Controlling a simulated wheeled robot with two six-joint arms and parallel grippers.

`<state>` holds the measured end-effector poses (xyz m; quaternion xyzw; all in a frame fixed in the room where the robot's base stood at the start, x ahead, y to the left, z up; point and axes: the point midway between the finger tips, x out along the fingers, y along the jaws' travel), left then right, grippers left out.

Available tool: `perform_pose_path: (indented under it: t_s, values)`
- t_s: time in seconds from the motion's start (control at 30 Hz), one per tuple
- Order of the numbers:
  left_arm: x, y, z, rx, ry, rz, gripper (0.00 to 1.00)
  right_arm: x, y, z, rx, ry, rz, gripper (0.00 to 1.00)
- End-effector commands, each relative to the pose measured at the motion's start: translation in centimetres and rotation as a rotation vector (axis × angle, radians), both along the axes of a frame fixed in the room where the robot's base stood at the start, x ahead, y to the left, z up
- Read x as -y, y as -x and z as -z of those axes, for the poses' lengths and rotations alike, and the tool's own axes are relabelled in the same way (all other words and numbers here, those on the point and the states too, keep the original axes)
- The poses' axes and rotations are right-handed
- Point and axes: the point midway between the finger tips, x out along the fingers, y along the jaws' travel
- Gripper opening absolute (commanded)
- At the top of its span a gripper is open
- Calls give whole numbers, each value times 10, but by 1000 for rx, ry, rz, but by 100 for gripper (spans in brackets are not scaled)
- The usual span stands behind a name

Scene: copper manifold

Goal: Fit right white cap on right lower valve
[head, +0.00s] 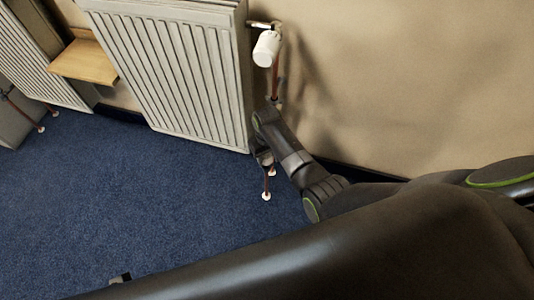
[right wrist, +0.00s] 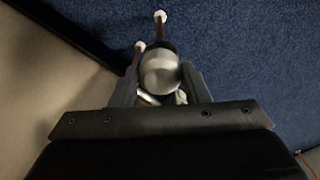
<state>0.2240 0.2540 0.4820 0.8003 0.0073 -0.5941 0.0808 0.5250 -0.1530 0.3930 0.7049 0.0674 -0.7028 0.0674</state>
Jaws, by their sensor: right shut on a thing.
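My right gripper (head: 262,157) is at the lower right corner of the radiator in the head view, close to the lower valve, which it mostly hides. In the right wrist view my right gripper (right wrist: 160,82) is shut on a round, pale grey cap (right wrist: 159,70), which I take to be the right white cap. Paler fittings show partly behind it, between the fingers. I cannot tell whether the cap touches the valve. A small grey piece (head: 121,278) at the bottom of the head view may be part of my left gripper; its jaws are not readable.
The right radiator (head: 180,75) stands along the wall. A white valve head (head: 266,48) is at its top right. Copper pipes run down to white floor collars (head: 266,196). A wooden shelf (head: 84,62) and another radiator are at left. The blue carpet (head: 130,200) is clear.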

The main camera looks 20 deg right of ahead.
Motion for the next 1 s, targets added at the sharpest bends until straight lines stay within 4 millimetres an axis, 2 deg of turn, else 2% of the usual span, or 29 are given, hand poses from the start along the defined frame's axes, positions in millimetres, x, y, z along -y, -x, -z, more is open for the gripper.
perform_pose_path:
  t_s: [1.0]
  values:
    - [0, 0, 9, 0, 0, 0, 36, 0, 0, 13, 0, 0, 0, 20]
